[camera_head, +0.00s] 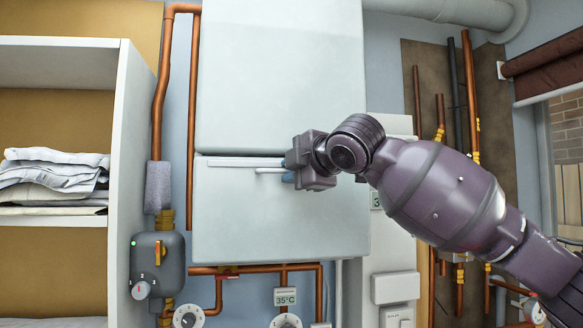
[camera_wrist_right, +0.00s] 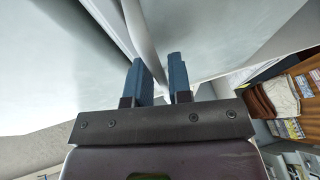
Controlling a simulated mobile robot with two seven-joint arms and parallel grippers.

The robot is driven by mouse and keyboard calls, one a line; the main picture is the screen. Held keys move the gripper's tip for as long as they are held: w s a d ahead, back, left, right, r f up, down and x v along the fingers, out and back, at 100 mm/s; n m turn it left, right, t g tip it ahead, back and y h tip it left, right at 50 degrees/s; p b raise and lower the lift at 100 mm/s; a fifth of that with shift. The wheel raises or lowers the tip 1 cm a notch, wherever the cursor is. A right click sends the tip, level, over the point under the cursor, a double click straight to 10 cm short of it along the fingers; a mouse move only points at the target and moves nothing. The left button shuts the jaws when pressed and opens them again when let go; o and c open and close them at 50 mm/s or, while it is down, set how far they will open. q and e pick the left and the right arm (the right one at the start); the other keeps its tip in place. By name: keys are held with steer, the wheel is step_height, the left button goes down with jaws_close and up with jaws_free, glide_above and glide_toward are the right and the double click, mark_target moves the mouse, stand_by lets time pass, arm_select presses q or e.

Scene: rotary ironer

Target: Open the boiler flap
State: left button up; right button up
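The boiler flap (camera_head: 240,215) is the pale lower front panel of the boiler, and it looks closed, with a narrow seam below the upper casing (camera_head: 280,80). A thin light bar handle (camera_head: 268,170) runs along its upper part. My right gripper (camera_head: 288,172) is at the right end of this handle. In the wrist view the blue fingers of my right gripper (camera_wrist_right: 166,82) stand apart, with the round handle bar (camera_wrist_right: 145,40) running in between them. I cannot tell whether they clamp it. My left gripper is not in view.
A shelf (camera_head: 122,160) with folded linen (camera_head: 52,178) stands to the left. Copper pipes (camera_head: 162,90) and a grey pump unit (camera_head: 158,265) are beside the boiler. Dials and a 35°C display (camera_head: 285,297) sit below the flap. A window is at the far right.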

steer(key=shift+w+a, duration=0.1)
steer(key=shift+w, duration=0.15)
steer(key=shift+c, duration=0.4)
jaws_close()
steer(key=shift+s+f, duration=0.1)
